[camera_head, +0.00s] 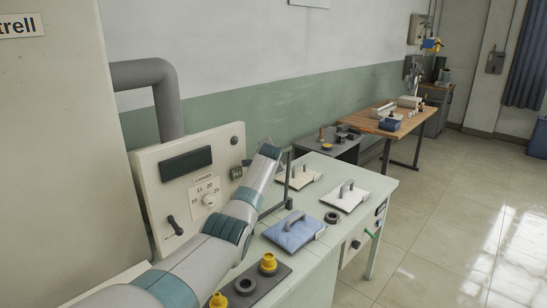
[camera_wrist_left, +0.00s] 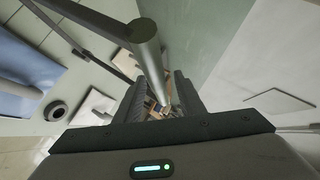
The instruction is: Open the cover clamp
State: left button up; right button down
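In the head view my left arm reaches from the bottom left across the bench, and its forearm and wrist hide its fingertips. A thin dark metal frame (camera_head: 289,178) stands just right of the wrist. In the left wrist view a round grey metal bar (camera_wrist_left: 150,50) runs down towards the gap between the fingers of my left gripper (camera_wrist_left: 160,95). The fingers are apart, with a gap showing between them. Whether they touch the bar I cannot tell. Which part is the cover clamp is not clear. My right gripper is in neither view.
A blue plate with a handle (camera_head: 293,232) and white plates with handles (camera_head: 346,195) (camera_head: 299,177) lie on the pale green bench (camera_head: 325,244). A panel with a dial (camera_head: 188,180) stands left of the wrist. Yellow knobs (camera_head: 268,262) sit in front. Floor to the right is clear.

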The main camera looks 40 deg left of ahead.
pick_arm(q)
jog(key=shift+d, duration=0.15)
jog(key=b+v, duration=0.4)
jog(key=v, duration=1.3)
dwell(0.4)
jog(key=shift+s, duration=0.15)
dwell(0.4)
